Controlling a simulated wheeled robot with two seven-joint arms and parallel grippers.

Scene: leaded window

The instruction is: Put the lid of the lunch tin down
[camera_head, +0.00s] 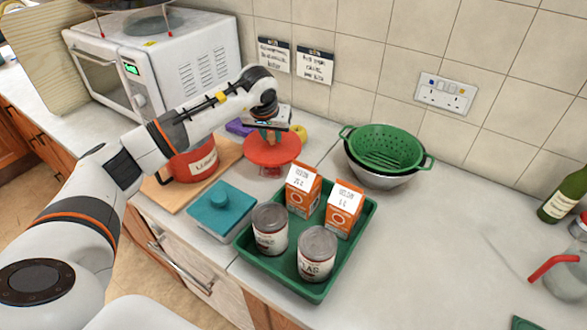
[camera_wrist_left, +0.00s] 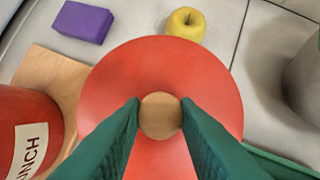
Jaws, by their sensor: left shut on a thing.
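The lunch tin (camera_head: 193,163) is a red pot with a white label, standing open-topped or partly hidden behind my arm on a wooden board; its side and label (camera_wrist_left: 28,150) show in the left wrist view. The tin's round red lid (camera_head: 272,151) has a wooden knob. My left gripper (camera_head: 268,134) is shut on this knob (camera_wrist_left: 160,116), with green fingers on both sides. The lid (camera_wrist_left: 160,65) is to the right of the tin, apart from it, and appears held above the counter. A small red item under the lid is mostly hidden. My right gripper is out of view.
A green tray (camera_head: 244,240) with cans and cartons stands in front of the lid, beside a teal lidded box (camera_head: 217,207). A purple block (camera_wrist_left: 86,22) and yellow apple (camera_wrist_left: 186,23) lie behind it. A green colander (camera_head: 385,146) is to the right. The right counter is largely clear.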

